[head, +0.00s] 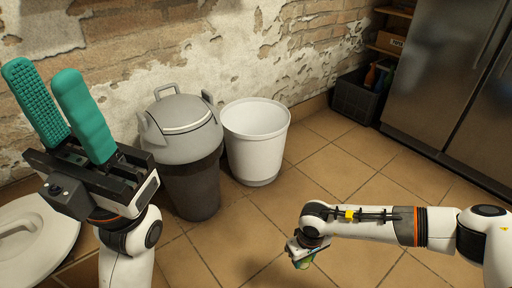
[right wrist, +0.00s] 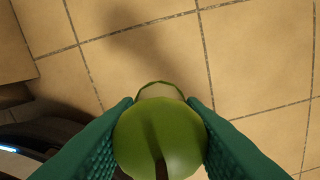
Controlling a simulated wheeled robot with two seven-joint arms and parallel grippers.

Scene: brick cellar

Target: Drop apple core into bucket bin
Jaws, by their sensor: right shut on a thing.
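The green apple core (right wrist: 160,142) is between the teal fingers of my right gripper (right wrist: 160,110), which is shut on it. Its dark stem faces the wrist camera, and a paler part shows beyond it. In the head view, my right gripper (head: 301,257) hangs above the tiled floor, to the right of and nearer than the white bucket bin (head: 255,150). The bucket is upright with an open top; its bottom inside is hidden. My left gripper (head: 45,75) points up at the left, its teal fingers apart with nothing between them.
A grey bin with a closed lid (head: 185,125) stands left of the bucket, close to it. A round white lid (head: 35,245) lies at the lower left. A dark crate (head: 355,98) and metal cabinet (head: 445,80) stand at the right. The tiled floor between is clear.

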